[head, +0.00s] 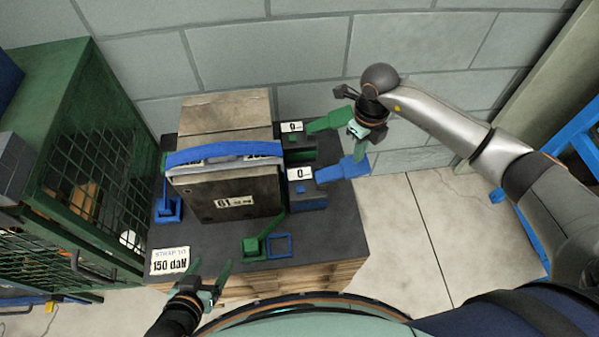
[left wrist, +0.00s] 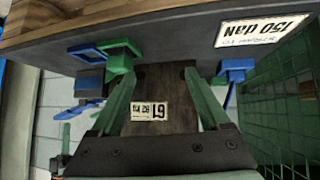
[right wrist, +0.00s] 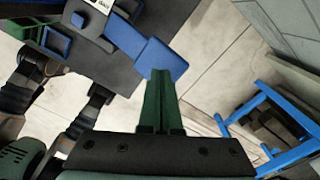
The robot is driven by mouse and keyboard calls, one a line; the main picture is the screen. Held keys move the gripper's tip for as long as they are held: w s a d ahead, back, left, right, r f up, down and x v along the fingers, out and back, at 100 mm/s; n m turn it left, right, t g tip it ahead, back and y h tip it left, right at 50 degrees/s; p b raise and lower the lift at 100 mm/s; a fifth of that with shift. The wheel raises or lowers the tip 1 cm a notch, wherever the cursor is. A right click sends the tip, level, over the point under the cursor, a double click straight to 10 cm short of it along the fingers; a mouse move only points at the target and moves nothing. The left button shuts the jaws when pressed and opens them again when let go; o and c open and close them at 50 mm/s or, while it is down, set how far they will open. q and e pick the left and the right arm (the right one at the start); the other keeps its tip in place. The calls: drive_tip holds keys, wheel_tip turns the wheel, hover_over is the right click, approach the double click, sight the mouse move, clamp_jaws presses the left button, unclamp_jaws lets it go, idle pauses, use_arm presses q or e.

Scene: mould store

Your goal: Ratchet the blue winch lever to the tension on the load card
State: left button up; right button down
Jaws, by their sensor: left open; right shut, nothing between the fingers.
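The blue winch (head: 307,195) sits on the right side of the dark pallet top, its display reading 0. Its blue lever (head: 343,170) points right; it also shows in the right wrist view (right wrist: 163,60). The load card (head: 170,261) reads "STRAP TO 150 daN" at the front left. My right gripper (head: 357,140) is shut and empty, with its fingertips close to the lever's end; I cannot tell whether they touch. My left gripper (head: 206,277) is open and empty at the front edge. A blue strap (head: 225,152) runs over the crate (head: 240,195).
A green winch (head: 300,150) with a green lever (head: 330,119) and a display reading 0 stands behind the blue one. A green hook (head: 257,246) and blue frame (head: 280,245) are at the front. A green mesh cage (head: 95,180) stands left, a blue frame stand (head: 575,140) right.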

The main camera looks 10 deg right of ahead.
sight(355, 166)
drive_tip(key=shift+f+b, duration=0.65)
drive_tip(key=shift+f, duration=0.1)
drive_tip(key=shift+f+b, duration=0.7)
drive_tip(key=shift+f, duration=0.2)
use_arm(q)
drive_tip(key=shift+w+d+f+b, duration=0.15)
drive_tip(key=shift+d+f+b, duration=0.1)
drive_tip(key=shift+d+f, duration=0.25)
drive_tip(key=shift+w+d+f+b, duration=0.1)
drive_tip(key=shift+d+f+b, duration=0.15)
drive_tip(key=shift+f, duration=0.35)
use_arm(e)
drive_tip(key=shift+f, duration=0.6)
use_arm(q)
drive_tip(key=shift+f+b, duration=0.55)
drive_tip(key=shift+b, duration=0.1)
use_arm(e)
drive_tip(key=shift+f, duration=0.9)
use_arm(q)
drive_tip(key=shift+w+r, duration=0.1)
drive_tip(key=shift+r, duration=0.3)
use_arm(e)
drive_tip(key=shift+r, duration=0.3)
wheel_tip(355, 166, up, 6)
drive_tip(key=p, duration=0.5)
drive_tip(key=shift+f, duration=0.1)
use_arm(q)
wheel_tip(355, 166, up, 4)
drive_tip(key=shift+r, duration=0.1)
